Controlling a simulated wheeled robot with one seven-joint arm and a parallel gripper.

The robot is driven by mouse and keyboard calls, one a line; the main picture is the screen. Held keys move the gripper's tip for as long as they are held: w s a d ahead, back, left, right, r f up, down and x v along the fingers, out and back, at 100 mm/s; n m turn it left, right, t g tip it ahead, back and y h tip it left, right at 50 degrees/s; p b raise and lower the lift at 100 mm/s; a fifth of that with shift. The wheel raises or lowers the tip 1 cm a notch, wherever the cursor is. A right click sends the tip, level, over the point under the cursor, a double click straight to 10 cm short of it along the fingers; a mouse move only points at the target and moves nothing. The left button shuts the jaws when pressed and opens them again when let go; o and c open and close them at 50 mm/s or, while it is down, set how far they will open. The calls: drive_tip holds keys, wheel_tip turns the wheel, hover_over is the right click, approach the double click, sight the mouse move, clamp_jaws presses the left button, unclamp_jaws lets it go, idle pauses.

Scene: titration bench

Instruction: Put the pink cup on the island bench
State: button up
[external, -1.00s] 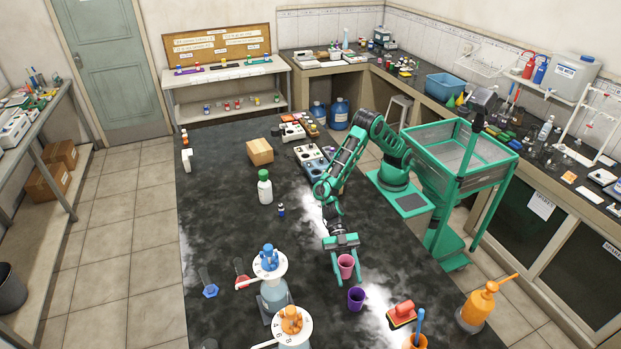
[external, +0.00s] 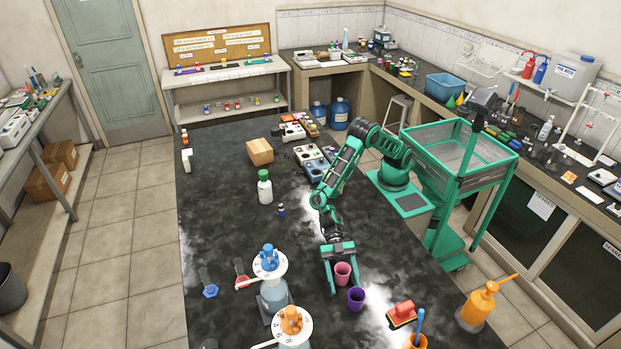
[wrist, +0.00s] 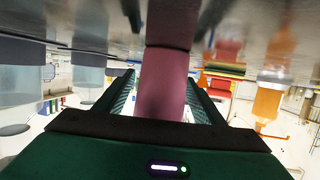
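The pink cup (external: 342,273) stands upright on the dark island bench (external: 235,235), near its front right part. My gripper (external: 345,285) reaches down around it, with one finger on each side. The fingers look wider apart than the cup, so the gripper looks open. In the wrist view, which is upside down, the pink cup (wrist: 165,85) is between the two fingers, its base at or very close to the bench top.
Stands with flasks (external: 273,293) are to the left. The bench middle is mostly clear.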

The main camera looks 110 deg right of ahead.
sight(340, 264)
drive_tip(key=shift+r, duration=0.15)
drive_tip(key=v, duration=1.2)
